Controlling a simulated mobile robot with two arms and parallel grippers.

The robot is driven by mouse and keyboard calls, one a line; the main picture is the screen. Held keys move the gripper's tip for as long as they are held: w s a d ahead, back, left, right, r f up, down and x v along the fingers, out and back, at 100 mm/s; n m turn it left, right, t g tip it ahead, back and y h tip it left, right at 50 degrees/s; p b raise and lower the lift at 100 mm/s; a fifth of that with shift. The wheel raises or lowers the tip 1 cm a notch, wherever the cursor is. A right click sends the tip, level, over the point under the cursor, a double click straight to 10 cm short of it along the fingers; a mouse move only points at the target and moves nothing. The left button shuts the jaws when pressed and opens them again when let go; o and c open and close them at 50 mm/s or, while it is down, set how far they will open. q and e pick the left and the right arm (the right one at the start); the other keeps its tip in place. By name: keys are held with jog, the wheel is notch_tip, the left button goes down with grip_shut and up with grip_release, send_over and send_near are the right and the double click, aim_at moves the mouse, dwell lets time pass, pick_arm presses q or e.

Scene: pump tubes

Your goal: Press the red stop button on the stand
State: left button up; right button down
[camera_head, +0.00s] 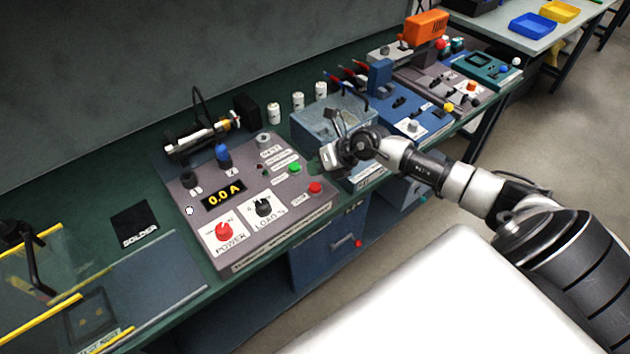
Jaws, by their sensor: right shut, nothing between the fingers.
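The red stop button (315,188) sits at the front right corner of a grey control stand (290,216) on the green bench. A green button (295,168) is just behind it. A larger red power knob (224,232) is at the stand's front left. My right gripper (328,158) is shut and empty. It is just behind and to the right of the red button in the picture, apart from it as far as I can tell. My left gripper is not in view.
A blue-grey box (335,122) stands right beside my right gripper. A display reading 0.0 A (223,192), a black knob (263,207) and a blue knob (222,153) are on the stand. Several white cylinders (298,101) stand behind. A clear, yellow-edged enclosure (60,290) is at the left.

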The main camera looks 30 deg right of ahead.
notch_tip(320, 180, up, 3)
jog(key=shift+f+p, duration=0.15)
jog(key=shift+p, duration=0.65)
jog(key=shift+f, duration=0.1)
